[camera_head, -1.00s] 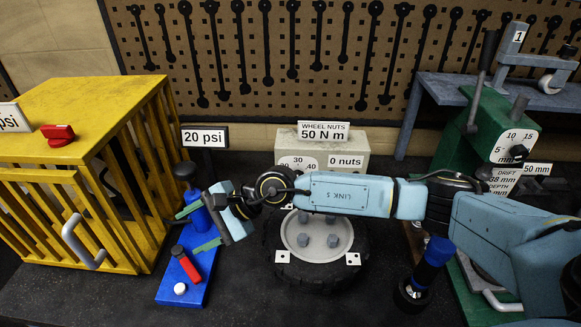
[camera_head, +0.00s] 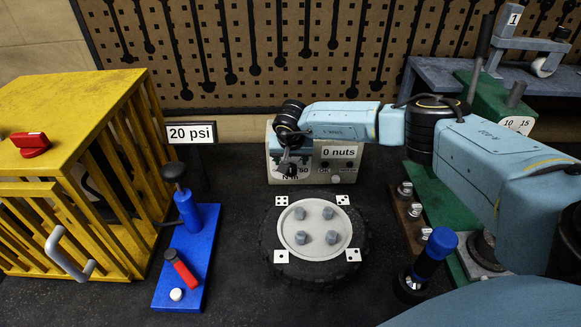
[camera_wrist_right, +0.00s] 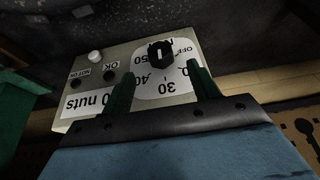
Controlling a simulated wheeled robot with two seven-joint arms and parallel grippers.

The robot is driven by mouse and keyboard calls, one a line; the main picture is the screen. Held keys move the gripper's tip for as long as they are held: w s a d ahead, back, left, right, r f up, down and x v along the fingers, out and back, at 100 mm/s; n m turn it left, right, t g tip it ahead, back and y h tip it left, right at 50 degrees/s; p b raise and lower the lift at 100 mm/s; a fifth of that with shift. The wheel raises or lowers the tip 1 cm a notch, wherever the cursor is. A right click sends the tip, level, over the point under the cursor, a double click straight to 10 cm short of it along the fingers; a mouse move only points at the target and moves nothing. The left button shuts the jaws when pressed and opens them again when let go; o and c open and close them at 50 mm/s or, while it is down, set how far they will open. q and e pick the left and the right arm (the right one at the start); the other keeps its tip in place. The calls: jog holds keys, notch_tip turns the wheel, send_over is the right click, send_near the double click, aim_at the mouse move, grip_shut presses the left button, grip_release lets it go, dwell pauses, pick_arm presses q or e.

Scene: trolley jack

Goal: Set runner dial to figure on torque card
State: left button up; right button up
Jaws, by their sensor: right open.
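The runner box (camera_head: 335,172) stands at the back centre, with a "0 nuts" label. Its black dial (camera_wrist_right: 160,53) shows in the right wrist view on a white scale plate (camera_wrist_right: 160,97) with OFF, 30, 40 and 50; I cannot read which figure it points to. My right gripper (camera_head: 286,168) is in front of the box face. Its green fingers (camera_wrist_right: 160,68) are open, with the dial beyond and between the tips, not clasped. The torque card is hidden behind my right arm. My left gripper is out of view.
A wheel (camera_head: 318,240) with several nuts lies before the box. A blue pump (camera_head: 190,232) and a yellow cage (camera_head: 75,110) are left. A blue-topped tool (camera_head: 425,265) and the green jack (camera_head: 485,100) are right. Dark bench shows between them.

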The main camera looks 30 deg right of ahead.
aim_at(291, 167)
jog(key=shift+b+x, duration=0.35)
jog(key=shift+x, duration=2.85)
jog(key=shift+s, duration=0.1)
jog(key=c, duration=1)
jog(key=shift+o, duration=0.2)
